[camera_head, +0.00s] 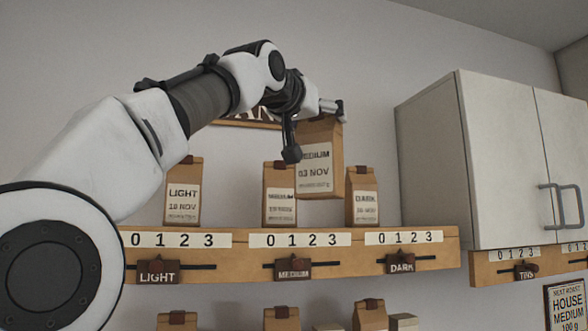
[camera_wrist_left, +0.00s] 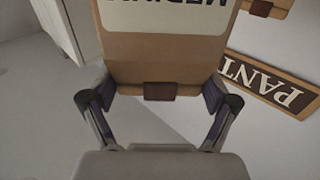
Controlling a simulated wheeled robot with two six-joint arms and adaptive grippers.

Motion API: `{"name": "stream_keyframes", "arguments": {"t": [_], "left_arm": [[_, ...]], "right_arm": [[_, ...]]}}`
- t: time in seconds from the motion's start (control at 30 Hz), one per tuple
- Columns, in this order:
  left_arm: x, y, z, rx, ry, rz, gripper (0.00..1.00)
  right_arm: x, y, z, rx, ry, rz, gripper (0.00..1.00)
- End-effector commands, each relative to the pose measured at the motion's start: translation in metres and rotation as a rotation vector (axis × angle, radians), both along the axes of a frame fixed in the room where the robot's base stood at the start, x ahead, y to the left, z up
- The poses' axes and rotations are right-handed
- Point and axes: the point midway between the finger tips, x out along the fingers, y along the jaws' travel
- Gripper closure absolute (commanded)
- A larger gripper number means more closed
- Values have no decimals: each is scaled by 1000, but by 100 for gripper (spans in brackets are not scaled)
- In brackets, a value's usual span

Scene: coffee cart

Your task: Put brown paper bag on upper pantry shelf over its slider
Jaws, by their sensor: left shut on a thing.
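A brown paper bag (camera_head: 319,160) labelled "MEDIUM 03 NOV" hangs upright from my left gripper (camera_head: 330,110), which is shut on its top. In the left wrist view the two fingers (camera_wrist_left: 155,95) pinch the bag (camera_wrist_left: 158,62) on both sides, near a dark brown clip. The upper pantry shelf (camera_head: 345,254) has 0-1-2-3 scales and sliders marked LIGHT (camera_head: 158,272), MEDIUM (camera_head: 293,270) and DARK (camera_head: 402,264). The held bag shows above the shelf, right of the MEDIUM slider, its bottom higher in the picture than the shelf top. My right gripper is not in view.
Smaller-looking bags stand on the shelf: light (camera_head: 183,195), medium (camera_head: 280,195) and dark (camera_head: 362,198). The held bag appears between the medium and dark ones. A grey cabinet (camera_head: 430,160) is to the right. A pantry sign (camera_wrist_left: 270,85) is on the wall. More bags (camera_head: 370,316) stand below.

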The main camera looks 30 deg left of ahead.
Motion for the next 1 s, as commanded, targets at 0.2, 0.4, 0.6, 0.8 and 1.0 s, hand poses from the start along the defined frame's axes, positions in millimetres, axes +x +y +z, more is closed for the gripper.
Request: {"name": "stream_keyframes", "arguments": {"t": [0.2, 0.4, 0.6, 0.8, 1.0], "left_arm": [[34, 60, -3, -4, 7, 0, 83], [48, 85, -7, -2, 4, 0, 83], [49, 90, -42, 0, 5, -1, 83], [50, 90, -45, 1, 2, 0, 83], [50, 89, -46, 1, 4, 0, 0]], "right_arm": [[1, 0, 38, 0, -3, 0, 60], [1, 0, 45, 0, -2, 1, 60], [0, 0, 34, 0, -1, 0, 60], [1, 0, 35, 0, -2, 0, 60], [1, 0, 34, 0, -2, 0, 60]]}}
